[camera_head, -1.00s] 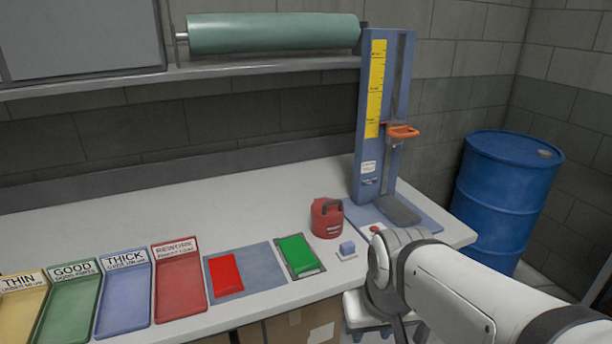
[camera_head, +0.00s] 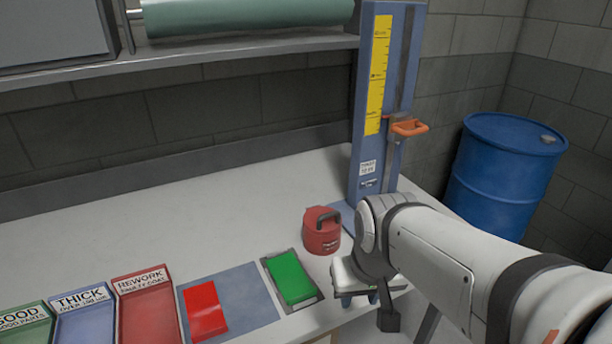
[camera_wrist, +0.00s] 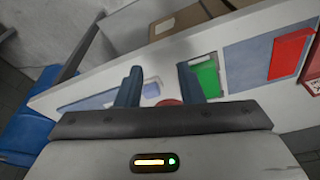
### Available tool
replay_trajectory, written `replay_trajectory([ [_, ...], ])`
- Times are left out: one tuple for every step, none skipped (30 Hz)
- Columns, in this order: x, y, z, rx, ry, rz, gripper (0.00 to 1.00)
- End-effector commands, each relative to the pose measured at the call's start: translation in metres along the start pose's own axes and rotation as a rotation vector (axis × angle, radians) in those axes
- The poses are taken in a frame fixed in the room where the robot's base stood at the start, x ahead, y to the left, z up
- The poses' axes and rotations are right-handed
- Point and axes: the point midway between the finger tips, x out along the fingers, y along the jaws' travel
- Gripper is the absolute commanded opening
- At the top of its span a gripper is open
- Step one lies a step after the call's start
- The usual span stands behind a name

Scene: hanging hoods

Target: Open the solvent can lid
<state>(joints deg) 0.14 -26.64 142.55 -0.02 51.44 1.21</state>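The red solvent can (camera_head: 320,238) stands upright on the bench in the head view, with a dark handle loop over its top. Its lid looks down, though the detail is small. My gripper (camera_head: 359,299) is to the right of the can and nearer the front edge, apart from it in the picture. In the wrist view my gripper (camera_wrist: 160,86) shows two blue fingers spread apart with nothing held between them. A small red patch, likely the can (camera_wrist: 168,102), shows low between the fingers, mostly hidden by the gripper body.
A green block (camera_head: 290,278) on a dark pad and a red block (camera_head: 205,308) on a blue mat lie left of the can. Labelled trays (camera_head: 147,310) stand farther left. A blue height gauge (camera_head: 368,150) rises behind. The bench's back left is clear.

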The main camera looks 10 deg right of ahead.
Motion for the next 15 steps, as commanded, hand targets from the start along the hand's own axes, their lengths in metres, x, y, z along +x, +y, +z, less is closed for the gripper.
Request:
replay_trajectory([
  [-0.006,0.0,-0.01,0.034,-0.003,-0.002,0.34],
  [-0.008,0.004,-0.017,0.069,-0.005,-0.002,0.34],
  [-0.013,0.005,-0.029,0.121,-0.008,-0.004,0.34],
  [-0.016,0.005,-0.04,0.167,-0.01,-0.006,0.34],
  [-0.019,0.005,-0.052,0.218,-0.012,-0.008,0.34],
  [-0.023,0.005,-0.07,0.293,-0.016,-0.01,0.34],
  [-0.025,0.005,-0.084,0.355,-0.019,-0.012,0.34],
  [-0.027,0.006,-0.099,0.418,-0.022,-0.014,0.34],
  [-0.028,0.006,-0.118,0.504,-0.027,-0.017,0.34],
  [-0.028,0.006,-0.133,0.569,-0.031,-0.019,0.34],
  [-0.028,0.007,-0.147,0.633,-0.035,-0.021,0.34],
  [-0.026,0.008,-0.165,0.715,-0.039,-0.022,0.34],
  [-0.025,0.009,-0.177,0.775,-0.042,-0.023,0.34],
  [-0.022,0.009,-0.189,0.833,-0.045,-0.024,0.34],
  [-0.019,0.011,-0.204,0.906,-0.048,-0.026,0.34],
])
